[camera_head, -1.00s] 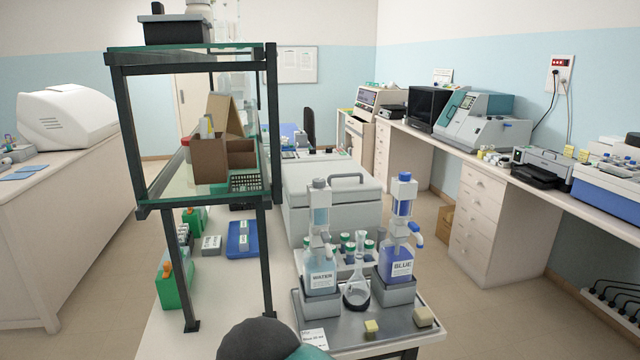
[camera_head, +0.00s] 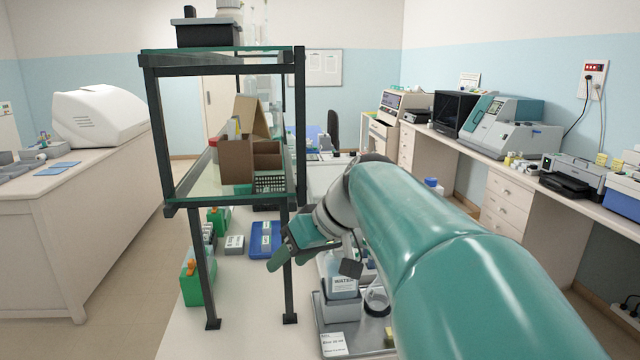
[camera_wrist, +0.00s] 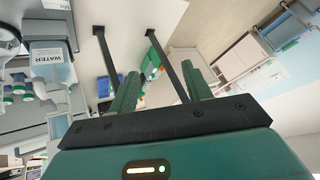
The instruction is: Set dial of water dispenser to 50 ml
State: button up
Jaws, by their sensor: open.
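The water dispenser (camera_head: 344,288) has a clear bottle labelled WATER and stands in a grey holder. In the head view my arm and gripper hide its upper part, including the dial. In the wrist view the water dispenser (camera_wrist: 48,62) is at the far left, outside the jaws, and no dial setting can be read. My gripper (camera_head: 313,258) is open, above and in front of the bottle on its left side in the head view. In the wrist view, the space between the fingers of my gripper (camera_wrist: 163,72) is empty.
A dark-framed shelf (camera_head: 296,120) stands close on the left, its post near my gripper. A glass flask (camera_head: 377,300) is right of the water bottle on the grey tray (camera_head: 366,342). A printed card (camera_head: 334,343) lies at the tray's front. My arm hides the blue dispenser's place.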

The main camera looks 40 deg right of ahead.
jog(key=s+d+r+n+t, duration=0.1)
jog(key=d+r+t, duration=0.3)
jog(key=d, duration=1)
jog(key=s+d+r+n+t, duration=0.15)
jog(key=d+r, duration=0.45)
jog(key=d, duration=0.7)
jog(key=shift+t, duration=0.35)
jog(key=x, duration=1.4)
jog(key=shift+w+d, duration=0.1)
jog(key=shift+w, duration=0.1)
jog(key=c, duration=1)
